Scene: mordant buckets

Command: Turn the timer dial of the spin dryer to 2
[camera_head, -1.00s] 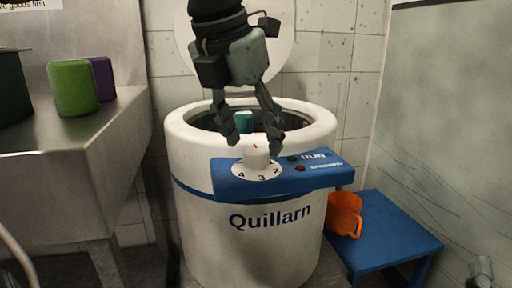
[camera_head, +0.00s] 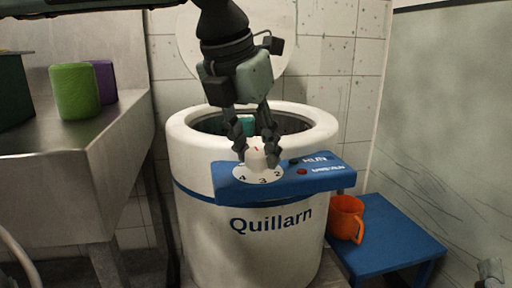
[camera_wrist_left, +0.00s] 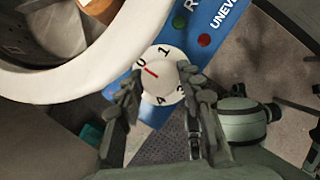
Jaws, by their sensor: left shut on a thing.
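The spin dryer (camera_head: 190,220) is a white round tub lettered "Quillarn", with a blue control panel (camera_head: 325,180). The white timer dial (camera_head: 258,160) sits on the panel. Its digits 4, 3 and 2 face the front. Its red mark points to the back in the head view; in the left wrist view the dial (camera_wrist_left: 163,83) has its mark toward the 0, off the 1. My left gripper (camera_head: 257,160) is shut on the dial's knob from above, one finger on each side. A grey piece at the bottom right (camera_head: 490,270) may be my right gripper; its fingers cannot be made out.
The dryer's lid (camera_head: 285,50) stands open behind the tub. An orange mug (camera_head: 346,217) stands on a blue stool (camera_head: 395,235) at the right. A metal counter (camera_head: 60,150) at the left holds green (camera_head: 73,92) and purple (camera_head: 104,82) containers. A red button (camera_head: 302,171) lies beside the dial.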

